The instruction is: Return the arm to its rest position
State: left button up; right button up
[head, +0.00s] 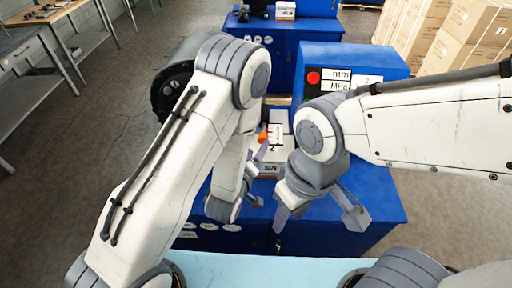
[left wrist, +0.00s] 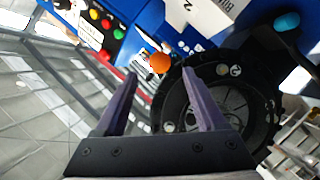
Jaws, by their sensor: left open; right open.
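My left gripper (head: 259,176) is partly hidden by its own arm in the head view, over the blue machine (head: 385,195). Its two purple fingers stand apart with nothing between them in the left wrist view (left wrist: 160,74). An orange knob (left wrist: 160,62) shows beyond the fingertips; it also shows in the head view (head: 263,136). My right gripper (head: 318,214) is open and empty, lower and to the right, over the front of the machine. Both arms reach forward and bend down toward the machine.
A red button (head: 313,78) and labels are on the machine's raised panel. A black reel (head: 172,92) stands behind my left arm. White boxes (head: 275,134) lie on the machine. Cardboard boxes (head: 470,35) are stacked back right. Open floor (head: 60,190) lies left.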

dwell(0.4)
pick_arm(q)
jog(key=s+d+f+m+g+b, duration=0.45)
jog(key=s+m+g+b, duration=0.2)
jog(key=b, duration=0.25)
jog(key=s+a+r+m+g+y+b, duration=0.1)
jog(key=s+a+m+g+b, duration=0.2)
jog(key=s, duration=0.6)
jog(key=s+a+r+m+g+y+b, duration=0.1)
jog(key=s+a+m+g+y+b, duration=0.1)
jog(key=s, duration=0.8)
jog(key=a+m+g+b, duration=0.1)
jog(key=m+g, duration=0.1)
jog(key=shift+a+r+g, duration=0.35)
jog(key=shift+s, duration=0.1)
dwell(0.6)
